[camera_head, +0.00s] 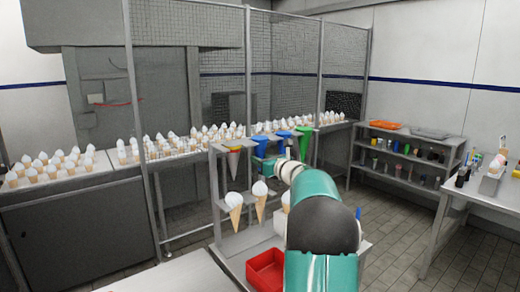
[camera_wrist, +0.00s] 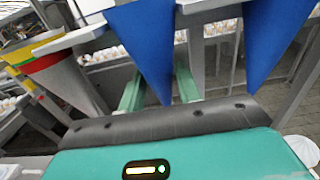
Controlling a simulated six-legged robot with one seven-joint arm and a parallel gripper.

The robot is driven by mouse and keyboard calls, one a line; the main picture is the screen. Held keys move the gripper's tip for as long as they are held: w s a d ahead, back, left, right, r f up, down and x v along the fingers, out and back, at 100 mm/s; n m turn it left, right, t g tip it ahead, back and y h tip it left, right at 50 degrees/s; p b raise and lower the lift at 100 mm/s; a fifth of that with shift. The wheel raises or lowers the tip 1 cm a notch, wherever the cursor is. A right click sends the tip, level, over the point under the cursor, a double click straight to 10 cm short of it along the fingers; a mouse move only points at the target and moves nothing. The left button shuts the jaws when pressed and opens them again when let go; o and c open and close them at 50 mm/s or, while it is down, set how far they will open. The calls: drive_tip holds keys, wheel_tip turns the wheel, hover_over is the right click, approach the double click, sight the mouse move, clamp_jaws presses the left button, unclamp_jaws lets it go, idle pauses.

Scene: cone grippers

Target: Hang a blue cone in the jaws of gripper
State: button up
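In the wrist view a blue cone (camera_wrist: 145,40) hangs point down, its tip in front of my gripper's body. My gripper (camera_wrist: 160,80) has its two green fingers apart, one on each side of the narrow lower part of this cone. I cannot tell whether they touch it. A second blue cone (camera_wrist: 268,35) hangs to the right, outside the fingers. In the head view the blue cones (camera_head: 261,147) (camera_head: 283,136) hang from the rack (camera_head: 222,147), and my arm hides much of my gripper there.
Ice-cream cones (camera_head: 236,204) hang below. A red bin (camera_head: 266,271) stands underneath. A mesh fence (camera_head: 285,85) stands behind. The floor at right is partly clear.

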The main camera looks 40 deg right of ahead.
drive_tip(key=c, duration=0.4)
drive_tip(key=shift+o, duration=0.2)
drive_tip(key=shift+r, duration=0.2)
drive_tip(key=shift+r, duration=0.3)
drive_tip(key=shift+s, duration=0.1)
drive_tip(key=shift+s+a, duration=0.25)
drive_tip(key=shift+s, duration=1.85)
drive_tip(key=shift+s+a, duration=0.2)
drive_tip(key=shift+s, duration=1.85)
